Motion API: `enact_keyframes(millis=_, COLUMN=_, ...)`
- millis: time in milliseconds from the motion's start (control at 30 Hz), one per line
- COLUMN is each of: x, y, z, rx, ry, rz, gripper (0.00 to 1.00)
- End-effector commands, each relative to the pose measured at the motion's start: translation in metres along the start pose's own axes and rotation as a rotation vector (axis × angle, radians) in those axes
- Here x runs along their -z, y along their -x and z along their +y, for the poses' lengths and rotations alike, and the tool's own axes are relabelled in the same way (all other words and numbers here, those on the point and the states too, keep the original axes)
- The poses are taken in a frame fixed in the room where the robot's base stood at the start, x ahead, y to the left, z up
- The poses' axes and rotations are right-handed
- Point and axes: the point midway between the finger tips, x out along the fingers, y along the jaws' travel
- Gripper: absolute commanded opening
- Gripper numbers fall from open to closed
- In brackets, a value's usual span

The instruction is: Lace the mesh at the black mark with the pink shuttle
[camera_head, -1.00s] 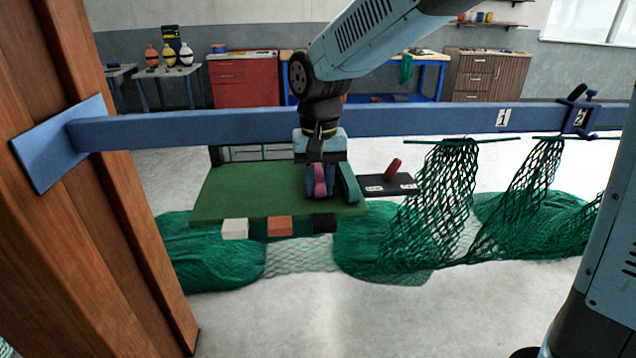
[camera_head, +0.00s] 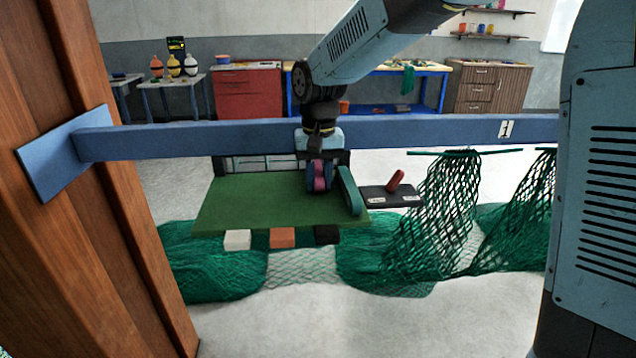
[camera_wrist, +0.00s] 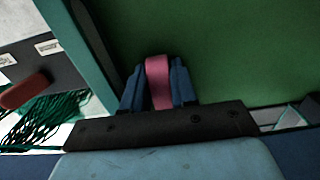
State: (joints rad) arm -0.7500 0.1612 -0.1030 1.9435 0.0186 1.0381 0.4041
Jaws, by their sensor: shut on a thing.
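My gripper (camera_head: 319,180) is shut on the pink shuttle (camera_head: 320,184). The pink shuttle stands between blue fingers in the wrist view (camera_wrist: 157,80). The gripper is over the back right part of the green board (camera_head: 265,205); whether the shuttle touches the board cannot be told. The black mark (camera_head: 327,235) is a dark block at the right end of the board's front edge, in front of the gripper. Pale mesh (camera_head: 300,266) shows below that edge between green net bundles.
White (camera_head: 237,240) and orange (camera_head: 283,238) blocks share the front edge. A blue beam (camera_head: 220,137) crosses behind; nets (camera_head: 450,205) hang at right.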

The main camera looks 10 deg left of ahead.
Motion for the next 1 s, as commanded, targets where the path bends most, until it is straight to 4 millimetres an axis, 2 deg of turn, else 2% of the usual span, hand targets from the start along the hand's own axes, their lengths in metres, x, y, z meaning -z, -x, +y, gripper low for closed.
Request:
enact_keyframes(millis=400, x=0.023, y=0.0, z=-0.001, rx=0.0, ry=0.0, rz=0.001, gripper=0.0)
enact_keyframes(millis=867, x=0.028, y=0.0, z=-0.001, rx=0.0, ry=0.001, rz=0.0, gripper=0.0)
enact_keyframes(millis=900, x=0.028, y=0.0, z=-0.001, rx=0.0, ry=0.001, rz=0.0, gripper=0.28)
enact_keyframes(millis=1000, x=0.028, y=0.0, z=-0.001, rx=0.0, ry=0.001, rz=0.0, gripper=0.38)
